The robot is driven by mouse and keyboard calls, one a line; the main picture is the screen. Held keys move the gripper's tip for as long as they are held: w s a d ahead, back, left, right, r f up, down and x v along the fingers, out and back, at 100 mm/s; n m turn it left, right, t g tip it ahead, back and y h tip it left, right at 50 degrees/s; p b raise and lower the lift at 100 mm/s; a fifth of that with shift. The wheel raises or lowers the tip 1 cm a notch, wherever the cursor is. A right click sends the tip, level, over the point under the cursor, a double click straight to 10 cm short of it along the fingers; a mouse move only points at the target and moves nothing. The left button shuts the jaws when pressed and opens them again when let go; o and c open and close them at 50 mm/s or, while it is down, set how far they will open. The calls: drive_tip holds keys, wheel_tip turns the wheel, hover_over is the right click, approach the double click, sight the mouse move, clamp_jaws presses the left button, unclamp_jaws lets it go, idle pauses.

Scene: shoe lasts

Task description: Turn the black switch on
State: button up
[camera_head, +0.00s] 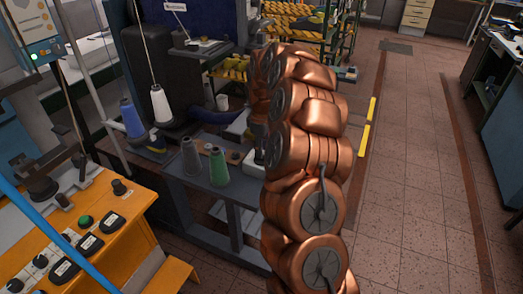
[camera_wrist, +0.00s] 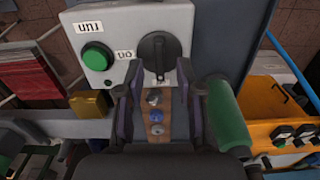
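The black rotary switch (camera_wrist: 158,57) sits on a light grey control box in the upper middle of the wrist view. Its black handle looks roughly upright in that picture. A green round button (camera_wrist: 96,56) is to its left on the same box, with printed labels by both. My gripper (camera_wrist: 162,88) is open, its two dark fingers apart below the switch. No gap or contact between fingertips and switch can be judged for certain. Nothing is visibly held. In the head view my copper arm fills the middle; my gripper and this switch cannot be made out there.
A green cone (camera_wrist: 228,115) stands right of the fingers; it also shows in the head view (camera_head: 218,167) on a grey table. An orange console (camera_head: 140,215) with knobs and buttons is at the lower left. The tiled floor (camera_head: 410,200) at right is clear.

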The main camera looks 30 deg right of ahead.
drive_tip(key=shift+f, duration=1.15)
drive_tip(key=shift+c, duration=0.2)
clamp_jaws()
